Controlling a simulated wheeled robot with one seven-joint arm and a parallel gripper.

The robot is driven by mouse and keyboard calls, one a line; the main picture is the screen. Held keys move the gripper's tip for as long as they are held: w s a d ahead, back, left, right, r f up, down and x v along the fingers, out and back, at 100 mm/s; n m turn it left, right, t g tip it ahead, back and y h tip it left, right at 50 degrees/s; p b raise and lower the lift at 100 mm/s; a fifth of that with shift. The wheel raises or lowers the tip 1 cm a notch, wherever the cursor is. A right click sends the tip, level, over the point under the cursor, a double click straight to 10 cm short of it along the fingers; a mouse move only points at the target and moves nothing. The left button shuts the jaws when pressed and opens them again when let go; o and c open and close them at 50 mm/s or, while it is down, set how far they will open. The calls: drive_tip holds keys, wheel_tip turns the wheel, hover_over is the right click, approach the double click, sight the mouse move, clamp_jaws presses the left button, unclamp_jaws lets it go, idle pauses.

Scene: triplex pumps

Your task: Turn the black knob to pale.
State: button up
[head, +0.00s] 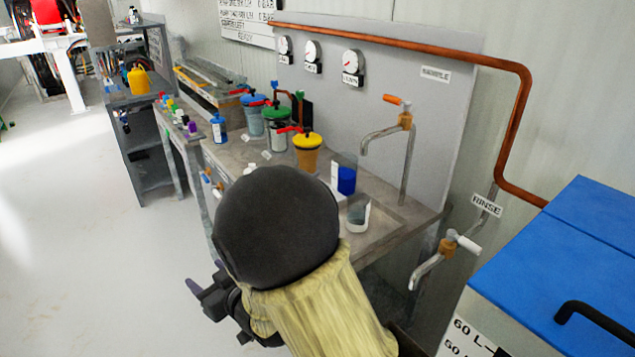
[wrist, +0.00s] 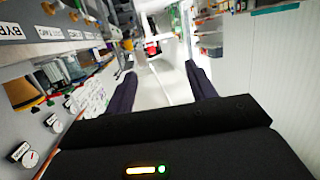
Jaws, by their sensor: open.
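My gripper (wrist: 161,82) is open and empty in the wrist view, with its two dark fingers well apart and pointing down the room. In the head view my gripper (head: 207,290) is low, left of my arm and in front of the bench, partly hidden by the arm. Small dark knob-like parts (wrist: 48,8) show at the top left of the wrist view, near labels, left of the fingers and apart from them. I cannot tell whether one is the black knob. No pale mark can be made out. My arm hides part of the bench front in the head view.
The bench (head: 385,235) holds several lidded pots, a blue-filled beaker (head: 346,178) and taps. Three gauges (head: 313,52) are on the wall panel. A blue-topped tank (head: 585,250) stands at the right. The floor (head: 90,250) at the left is clear.

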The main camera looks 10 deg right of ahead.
drive_tip(key=s+d+f+m+g+h, duration=0.15)
drive_tip(key=d+h, duration=0.25)
drive_tip(key=d, duration=0.5)
drive_tip(key=d+f+m+g+h, duration=0.2)
drive_tip(key=d+m+h, duration=0.15)
drive_tip(key=d, duration=0.55)
drive_tip(key=s+d+m+g+h, duration=0.2)
drive_tip(key=s+d+g, duration=0.4)
drive_tip(key=s+d, duration=0.4)
drive_tip(key=shift+s+d+f+m, duration=0.3)
drive_tip(key=shift+s+m, duration=0.2)
drive_tip(key=shift+s, duration=0.55)
